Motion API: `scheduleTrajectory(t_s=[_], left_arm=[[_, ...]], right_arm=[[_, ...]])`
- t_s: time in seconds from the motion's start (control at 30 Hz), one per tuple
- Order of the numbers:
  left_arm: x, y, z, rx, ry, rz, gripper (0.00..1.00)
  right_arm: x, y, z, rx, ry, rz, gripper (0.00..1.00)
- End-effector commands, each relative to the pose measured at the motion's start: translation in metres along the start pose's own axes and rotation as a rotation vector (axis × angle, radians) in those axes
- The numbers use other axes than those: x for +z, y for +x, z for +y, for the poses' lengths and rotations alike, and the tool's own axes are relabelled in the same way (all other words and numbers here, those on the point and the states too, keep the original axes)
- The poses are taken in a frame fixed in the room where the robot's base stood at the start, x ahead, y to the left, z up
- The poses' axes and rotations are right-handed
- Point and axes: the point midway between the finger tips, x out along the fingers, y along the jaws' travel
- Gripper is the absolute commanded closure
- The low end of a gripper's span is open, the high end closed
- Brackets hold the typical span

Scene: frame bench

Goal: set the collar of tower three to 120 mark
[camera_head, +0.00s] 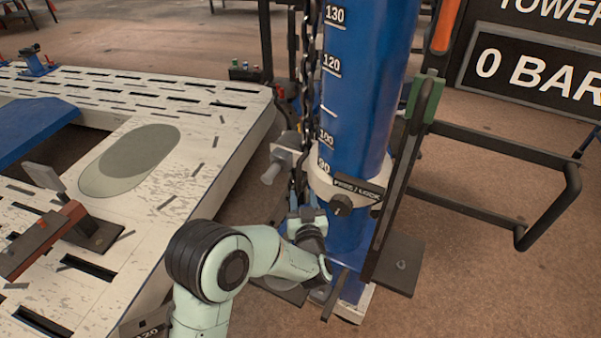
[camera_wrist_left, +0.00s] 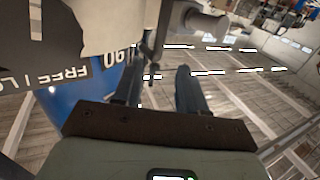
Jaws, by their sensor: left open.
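The blue tower column (camera_head: 355,105) carries white marks; 130, 120, 100 and 90 are readable. Its white collar (camera_head: 322,178) sits around the column just below the 90 mark. A dark knob (camera_head: 342,204) and a black lock plate (camera_head: 358,189) are on the collar's front. My left gripper (camera_head: 305,212) is open, just left of and below the collar. In the left wrist view, the open fingers (camera_wrist_left: 157,80) appear empty, with the collar (camera_wrist_left: 100,25) and plate lettering (camera_wrist_left: 50,82) at upper left. Whether a finger touches the collar is unclear. My right gripper is out of view.
A chain (camera_head: 305,85) hangs along the column's left side. A grey block with a handle (camera_head: 284,157) juts left of the collar. A black rail stands close on the right. A white slotted bench (camera_head: 200,150) fills the left. A sign (camera_head: 535,65) reads "0 BAR".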

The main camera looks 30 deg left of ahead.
Motion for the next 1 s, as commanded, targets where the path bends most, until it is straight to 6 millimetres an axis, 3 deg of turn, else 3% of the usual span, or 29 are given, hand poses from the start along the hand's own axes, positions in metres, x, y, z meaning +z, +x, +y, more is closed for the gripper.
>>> scheduleTrajectory(t_s=[0.3, 0.5, 0.7, 0.97, 1.0], left_arm=[[-0.001, 0.069, -0.001, -0.001, 0.001, 0.001, 0.59], [-0.001, 0.1, 0.0, 0.0, 0.0, 0.001, 0.59], [0.0, 0.112, 0.0, 0.001, 0.0, 0.0, 0.59], [0.001, 0.113, 0.0, 0.002, 0.0, -0.002, 0.59], [0.0, 0.112, 0.0, 0.002, 0.0, -0.001, 0.65]], right_arm=[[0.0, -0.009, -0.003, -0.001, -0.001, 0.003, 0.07], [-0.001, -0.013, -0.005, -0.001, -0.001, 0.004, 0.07], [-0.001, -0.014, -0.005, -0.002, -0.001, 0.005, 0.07], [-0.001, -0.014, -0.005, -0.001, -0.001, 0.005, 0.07], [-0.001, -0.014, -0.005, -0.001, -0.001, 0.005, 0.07]])
